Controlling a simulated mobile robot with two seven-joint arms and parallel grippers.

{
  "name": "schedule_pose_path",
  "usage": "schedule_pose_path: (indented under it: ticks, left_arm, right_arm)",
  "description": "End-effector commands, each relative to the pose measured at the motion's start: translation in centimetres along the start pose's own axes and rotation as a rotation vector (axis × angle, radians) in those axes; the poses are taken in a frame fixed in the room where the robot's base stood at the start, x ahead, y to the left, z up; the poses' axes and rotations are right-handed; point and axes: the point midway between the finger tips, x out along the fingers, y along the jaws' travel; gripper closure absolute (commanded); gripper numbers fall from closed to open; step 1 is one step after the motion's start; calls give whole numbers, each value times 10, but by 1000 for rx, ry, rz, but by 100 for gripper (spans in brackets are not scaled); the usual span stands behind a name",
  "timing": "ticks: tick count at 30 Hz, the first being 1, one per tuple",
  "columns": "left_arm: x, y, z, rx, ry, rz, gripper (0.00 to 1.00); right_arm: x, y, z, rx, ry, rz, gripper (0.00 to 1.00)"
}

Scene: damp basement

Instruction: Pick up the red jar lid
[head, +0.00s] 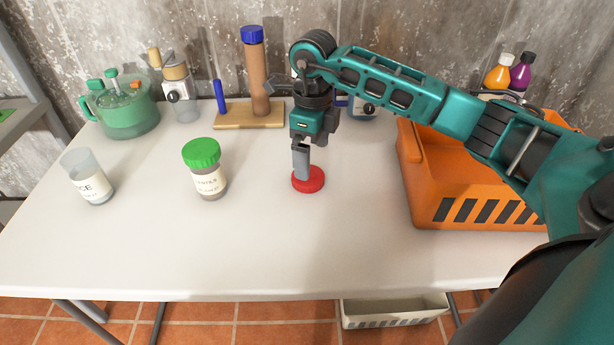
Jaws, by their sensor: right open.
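The red jar lid (313,184) lies flat on the white table, right of the middle. My right gripper (301,171) points straight down, with its fingertips at the lid and hiding part of its top. The gripper is open; I cannot tell whether its fingers touch the lid. My left gripper is not in view.
A jar with a green lid (205,168) and a labelled clear cup (87,177) stand to the left. An orange crate (430,205) stands at the right. Behind are a green pot (126,112) and a wooden stand (240,118). The front of the white table (250,260) is clear.

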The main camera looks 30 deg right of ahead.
Motion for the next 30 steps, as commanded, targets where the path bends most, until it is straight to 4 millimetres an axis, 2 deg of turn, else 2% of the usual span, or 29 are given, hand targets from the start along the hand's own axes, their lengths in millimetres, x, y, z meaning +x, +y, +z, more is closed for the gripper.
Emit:
schedule_pose_path:
  ticks: [2,8,18,25,30]
  left_arm:
    - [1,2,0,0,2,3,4]
    - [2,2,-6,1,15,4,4]
    - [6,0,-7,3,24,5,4]
    - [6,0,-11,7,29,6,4]
    - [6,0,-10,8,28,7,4]
  right_arm:
    - [10,0,0,0,1,2,0]
    - [20,-1,1,1,0,1,0]
    - [65,-7,5,1,1,1,0]
    - [67,-7,5,0,-1,0,0]
    - [67,-7,5,0,-1,0,15]
